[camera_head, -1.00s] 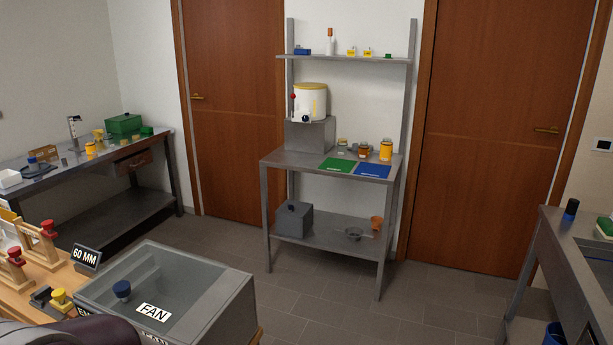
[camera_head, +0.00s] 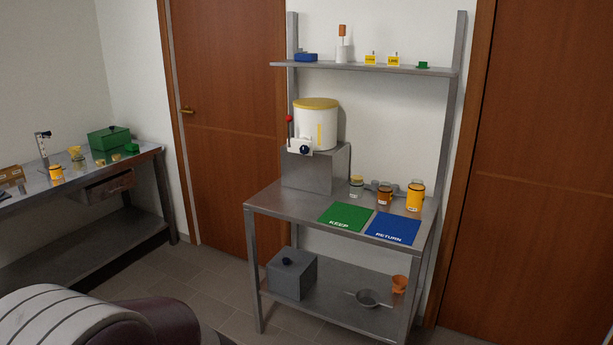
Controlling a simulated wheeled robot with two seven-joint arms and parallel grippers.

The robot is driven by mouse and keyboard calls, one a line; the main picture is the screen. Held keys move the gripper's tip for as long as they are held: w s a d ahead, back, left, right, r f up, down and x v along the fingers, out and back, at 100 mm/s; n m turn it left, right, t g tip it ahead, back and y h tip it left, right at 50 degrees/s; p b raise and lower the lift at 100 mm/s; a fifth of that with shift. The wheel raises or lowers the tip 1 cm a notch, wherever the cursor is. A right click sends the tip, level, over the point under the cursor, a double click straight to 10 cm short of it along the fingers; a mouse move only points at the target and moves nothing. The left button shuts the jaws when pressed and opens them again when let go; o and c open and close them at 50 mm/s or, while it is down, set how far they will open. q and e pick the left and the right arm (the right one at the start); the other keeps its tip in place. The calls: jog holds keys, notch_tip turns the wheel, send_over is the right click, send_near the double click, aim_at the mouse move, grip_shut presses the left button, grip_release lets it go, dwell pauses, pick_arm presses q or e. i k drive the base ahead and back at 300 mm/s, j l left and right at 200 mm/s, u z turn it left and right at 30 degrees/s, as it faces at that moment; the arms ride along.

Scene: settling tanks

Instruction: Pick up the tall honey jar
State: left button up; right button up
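The tall honey jar (camera_head: 415,197) is an orange-yellow jar with a dark band near its top and a pale label. It stands upright at the right end of the grey metal table (camera_head: 285,203). A shorter, darker amber jar (camera_head: 384,196) stands to its left, and a small clear jar with a yellowish lid (camera_head: 356,187) is further left. Neither gripper is in view.
A green KEEP mat (camera_head: 346,215) and a blue RETURN mat (camera_head: 393,228) lie in front of the jars. A white tank with a yellow lid (camera_head: 316,125) stands on a grey block at the left. A shelf (camera_head: 375,67) runs above. Floor before the left door is clear.

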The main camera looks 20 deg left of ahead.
aim_at(55, 169)
jog(key=i+j+u, duration=0.3)
jog(key=i+u, duration=0.2)
jog(key=i+j+u, duration=0.1)
jog(key=i+u, duration=0.35)
jog(key=i+l+u, duration=0.15)
jog(key=i+u, duration=0.35)
jog(key=i+l+u, duration=0.3)
jog(key=i+u, duration=0.2)
jog(key=i+j+u, duration=0.2)
jog(key=i, duration=0.95)
jog(key=i+j+u, duration=0.15)
jog(key=i, duration=1.05)
jog(key=i+j+z, duration=0.3)
jog(key=i, duration=0.35)
jog(key=i+j+z, duration=0.35)
jog(key=i, duration=0.3)
jog(key=i+j+z, duration=0.3)
jog(key=i+j, duration=0.25)
